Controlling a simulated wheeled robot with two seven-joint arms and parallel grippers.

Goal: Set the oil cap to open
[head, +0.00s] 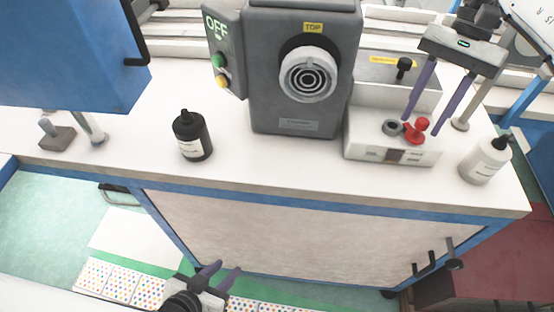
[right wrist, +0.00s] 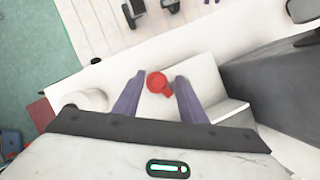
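The red oil cap (head: 416,130) is on the front of the light grey sewing machine base at the right of the head view. A dark grey ring (head: 393,128) lies just left of it; I cannot tell whether the cap is open. My right gripper (head: 421,124) is open above the cap, its two purple fingers pointing down. In the right wrist view the red cap (right wrist: 157,82) shows between the fingertips of the right gripper (right wrist: 160,78), with a small gap on each side. My left gripper (head: 225,268) is open and empty, low in front of the table.
A black bottle (head: 192,137) stands left on the white table (head: 260,165), and a white bottle (head: 486,160) right of the base. The grey machine head (head: 300,110) rises left of the cap. A black knob (head: 404,65) stands behind it.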

